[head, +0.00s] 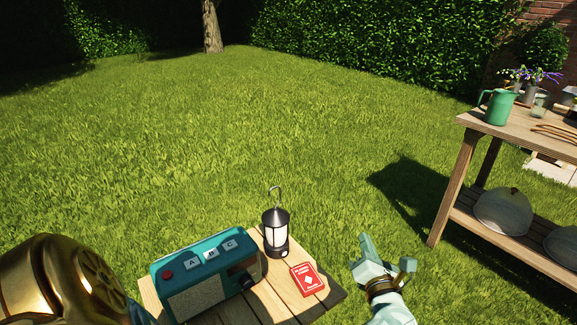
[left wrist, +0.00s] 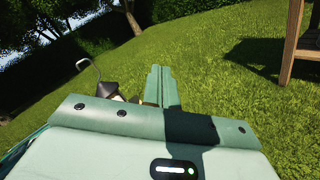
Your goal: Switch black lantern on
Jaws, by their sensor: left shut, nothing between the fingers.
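The black lantern (head: 275,232) stands upright on the small wooden table (head: 285,302), with pale panes and a hooked wire handle on top. I cannot tell whether it is lit. My left gripper (head: 366,246) is shut and empty, to the right of the lantern and apart from it, beyond the table's right edge. In the left wrist view, the lantern (left wrist: 108,89) shows partly at the left, its lower part hidden behind my gripper's body. The shut fingers (left wrist: 160,76) point away over the grass. My right gripper is not in view.
A teal radio (head: 205,275) stands left of the lantern, and a red card box (head: 307,280) lies right of it. A wooden bench (head: 475,160) with a green jug (head: 498,107) stands further right. Open lawn lies behind the table.

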